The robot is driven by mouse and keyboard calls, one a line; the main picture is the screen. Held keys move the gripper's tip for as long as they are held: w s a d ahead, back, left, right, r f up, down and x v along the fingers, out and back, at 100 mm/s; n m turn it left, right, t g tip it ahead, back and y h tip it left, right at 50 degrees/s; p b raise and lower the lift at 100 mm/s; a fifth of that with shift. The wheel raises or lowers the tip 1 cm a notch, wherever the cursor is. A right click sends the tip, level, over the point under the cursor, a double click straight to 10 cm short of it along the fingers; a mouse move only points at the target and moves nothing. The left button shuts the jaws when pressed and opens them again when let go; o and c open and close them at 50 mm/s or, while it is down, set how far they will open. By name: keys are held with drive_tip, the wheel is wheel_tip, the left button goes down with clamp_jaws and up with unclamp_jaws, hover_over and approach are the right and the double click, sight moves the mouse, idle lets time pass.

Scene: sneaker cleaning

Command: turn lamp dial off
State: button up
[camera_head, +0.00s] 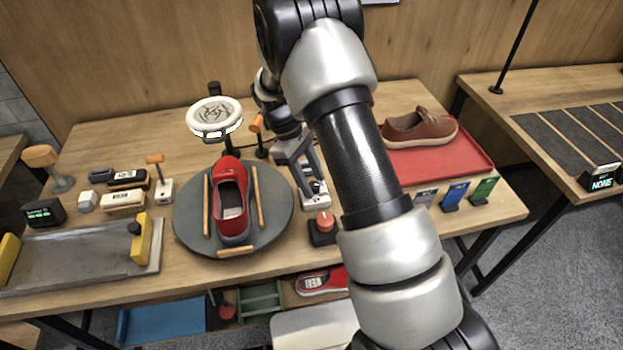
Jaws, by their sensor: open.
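A red-orange dial (324,219) on a small black box stands at the table's front edge, right of the round turntable. The lamp (214,115) has a round white head on a dark post behind the turntable. Its lower rim looks bright white. My gripper (312,180) is open above the table, behind the dial and apart from it in the picture. Its fingers are small and partly hard to make out against a white fitting. My arm crosses the view and hides part of the table to the right of the dial.
A red sneaker (232,195) lies on the grey turntable (190,230) between wooden bars. A brown shoe (420,127) sits on a red tray (470,160). Small colored cards (455,195) stand at the right front. A metal tray (80,265), brushes and an orange-topped lever (157,160) are left.

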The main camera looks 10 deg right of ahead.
drive_tip(key=c, duration=1)
drive_tip(key=shift+c, duration=0.2)
drive_tip(key=shift+m, duration=0.3)
drive_tip(key=m, duration=0.2)
drive_tip(key=m+g+y, duration=0.1)
drive_tip(key=m+y, duration=0.1)
drive_tip(key=m, duration=0.1)
drive_tip(key=shift+w+d+m+g, duration=0.15)
drive_tip(key=shift+d+m+g, duration=0.1)
drive_tip(key=shift+m+g, duration=0.05)
drive_tip(key=m+y, duration=0.2)
drive_tip(key=m, duration=0.3)
drive_tip(key=shift+d+m, duration=0.15)
drive_tip(key=shift+m, duration=0.15)
drive_tip(key=o, duration=1)
